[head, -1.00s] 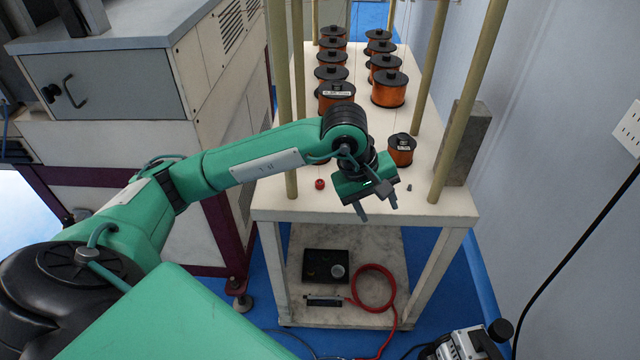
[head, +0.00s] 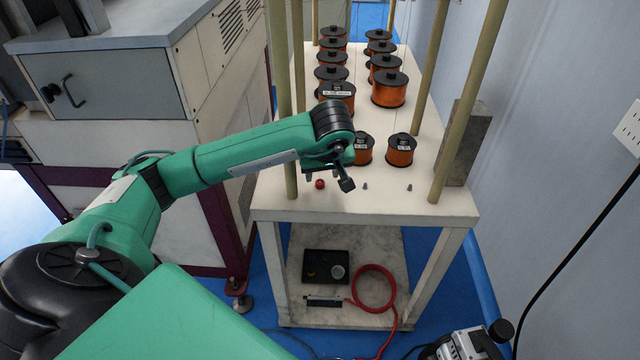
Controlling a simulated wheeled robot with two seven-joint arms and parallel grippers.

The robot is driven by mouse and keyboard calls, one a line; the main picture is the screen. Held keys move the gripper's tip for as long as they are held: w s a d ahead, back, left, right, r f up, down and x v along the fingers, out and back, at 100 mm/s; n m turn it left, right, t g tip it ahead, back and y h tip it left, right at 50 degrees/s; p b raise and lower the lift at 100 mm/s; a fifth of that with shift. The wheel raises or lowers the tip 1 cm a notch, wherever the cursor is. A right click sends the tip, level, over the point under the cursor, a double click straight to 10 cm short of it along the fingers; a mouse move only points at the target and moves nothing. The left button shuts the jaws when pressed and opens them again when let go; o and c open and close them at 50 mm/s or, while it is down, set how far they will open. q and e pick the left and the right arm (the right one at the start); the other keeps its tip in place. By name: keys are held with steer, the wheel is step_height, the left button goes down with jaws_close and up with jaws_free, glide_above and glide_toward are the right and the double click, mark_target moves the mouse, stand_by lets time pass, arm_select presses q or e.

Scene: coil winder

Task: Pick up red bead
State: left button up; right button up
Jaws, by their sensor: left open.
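The red bead (head: 320,184) is a small red ball on the white table (head: 290,208), near its front left edge by a tan post. My left gripper (head: 331,184) is open and empty, just above and to the right of the bead in the picture. The wrist hides part of the gripper. I cannot tell how high the fingers are above the table. My right gripper is not in view.
Copper wire spools (head: 389,90) stand in rows behind the bead, with two smaller ones (head: 401,150) nearer. Small grey pegs (head: 409,187) stand to the right of the bead. Tan posts (head: 470,95) rise from the table. A grey block (head: 464,145) stands at the right.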

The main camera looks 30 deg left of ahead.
mark_target(320, 183)
arm_select(q)
steer(key=shift+w+a+f, duration=0.15)
steer(key=shift+f, duration=0.45)
steer(key=x, duration=0.4)
steer(key=shift+w+a, duration=0.1)
steer(key=shift+w, duration=0.1)
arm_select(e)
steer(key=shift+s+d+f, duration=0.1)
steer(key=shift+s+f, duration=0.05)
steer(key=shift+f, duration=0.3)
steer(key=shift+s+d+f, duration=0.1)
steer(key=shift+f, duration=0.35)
arm_select(q)
steer(key=shift+c, duration=0.2)
steer(key=c, duration=1)
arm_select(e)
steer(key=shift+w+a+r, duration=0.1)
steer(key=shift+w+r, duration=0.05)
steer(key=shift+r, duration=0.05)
